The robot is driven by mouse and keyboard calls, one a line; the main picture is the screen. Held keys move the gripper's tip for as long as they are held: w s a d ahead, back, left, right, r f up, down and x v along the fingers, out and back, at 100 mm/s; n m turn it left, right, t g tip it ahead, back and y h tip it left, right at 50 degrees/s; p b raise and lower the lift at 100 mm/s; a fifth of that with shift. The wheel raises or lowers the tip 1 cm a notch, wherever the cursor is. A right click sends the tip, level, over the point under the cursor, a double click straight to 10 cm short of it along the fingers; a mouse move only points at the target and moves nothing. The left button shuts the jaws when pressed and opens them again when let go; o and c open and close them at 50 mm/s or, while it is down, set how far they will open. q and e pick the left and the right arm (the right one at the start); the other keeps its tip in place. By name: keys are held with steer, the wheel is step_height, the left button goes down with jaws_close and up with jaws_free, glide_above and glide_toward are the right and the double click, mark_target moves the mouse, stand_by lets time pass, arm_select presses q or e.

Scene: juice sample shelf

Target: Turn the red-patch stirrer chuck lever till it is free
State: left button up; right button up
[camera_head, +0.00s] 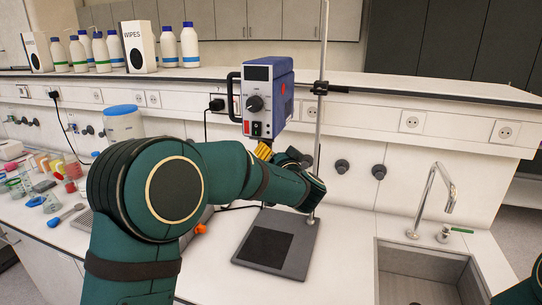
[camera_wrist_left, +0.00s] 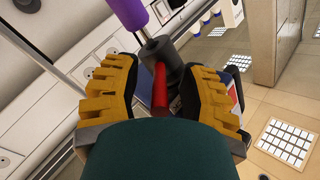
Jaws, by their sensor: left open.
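My right gripper is out of view.
A sink (camera_head: 415,275) with a tap (camera_head: 440,195) is at the right. A white tub with a blue lid (camera_head: 122,112) stands behind my left arm. Small coloured items lie at the left. Bottles (camera_head: 190,45) and wipes boxes (camera_head: 138,45) stand on the upper shelf.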

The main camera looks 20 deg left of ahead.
arm_select(q)
jaws_close()
